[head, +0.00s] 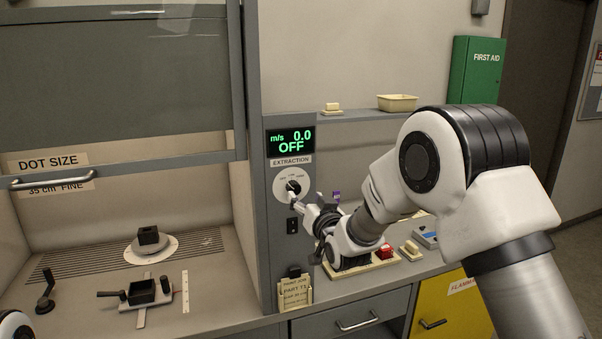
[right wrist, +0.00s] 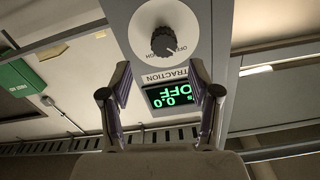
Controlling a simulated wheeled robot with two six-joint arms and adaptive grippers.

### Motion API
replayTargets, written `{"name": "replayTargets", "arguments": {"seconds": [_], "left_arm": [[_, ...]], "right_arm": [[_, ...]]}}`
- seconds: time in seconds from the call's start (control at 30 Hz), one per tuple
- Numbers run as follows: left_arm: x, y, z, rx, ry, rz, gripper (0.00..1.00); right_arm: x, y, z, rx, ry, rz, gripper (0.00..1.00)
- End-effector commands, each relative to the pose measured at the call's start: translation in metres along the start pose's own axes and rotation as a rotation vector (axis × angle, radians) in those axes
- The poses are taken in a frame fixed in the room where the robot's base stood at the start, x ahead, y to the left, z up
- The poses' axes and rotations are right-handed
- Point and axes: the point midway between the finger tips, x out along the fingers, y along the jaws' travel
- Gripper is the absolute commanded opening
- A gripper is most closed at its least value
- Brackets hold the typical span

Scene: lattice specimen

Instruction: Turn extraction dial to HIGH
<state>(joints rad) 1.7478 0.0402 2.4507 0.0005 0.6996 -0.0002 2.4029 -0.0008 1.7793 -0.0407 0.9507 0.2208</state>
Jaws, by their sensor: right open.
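The extraction dial (head: 292,187) is a black knob on a round white plate on the grey post beside the hood. Above it a green display (head: 291,142) reads m/s 0.0 OFF. My right gripper (head: 302,200) is at the dial's lower right in the head view and partly covers its plate. In the right wrist view the dial (right wrist: 165,42) appears upside down, beyond the open fingers of the right gripper (right wrist: 160,78). My left gripper is not in view.
A black switch plate (head: 292,227) is below the dial, with a paper note (head: 296,292) lower down. The hood sash handle (head: 54,179) is at left. Small dark parts stand on the hood floor. A cream tray (head: 397,103) sits on the shelf at right.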

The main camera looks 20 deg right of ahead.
Motion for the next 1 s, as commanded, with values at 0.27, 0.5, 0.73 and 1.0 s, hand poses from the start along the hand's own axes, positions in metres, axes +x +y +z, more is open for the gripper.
{"name": "replayTargets", "arguments": {"seconds": [0.27,0.5,0.73,1.0], "left_arm": [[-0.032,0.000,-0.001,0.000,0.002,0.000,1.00],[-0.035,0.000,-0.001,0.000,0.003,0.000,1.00],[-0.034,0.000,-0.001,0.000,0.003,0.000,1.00],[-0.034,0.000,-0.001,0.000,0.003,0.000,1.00]], "right_arm": [[0.052,-0.001,-0.002,-0.001,-0.002,-0.001,0.62],[0.066,0.000,0.003,-0.001,-0.003,0.000,0.62],[0.065,0.000,0.003,-0.001,-0.003,0.000,0.26],[0.065,0.000,0.003,0.000,-0.002,0.000,0.02]]}}
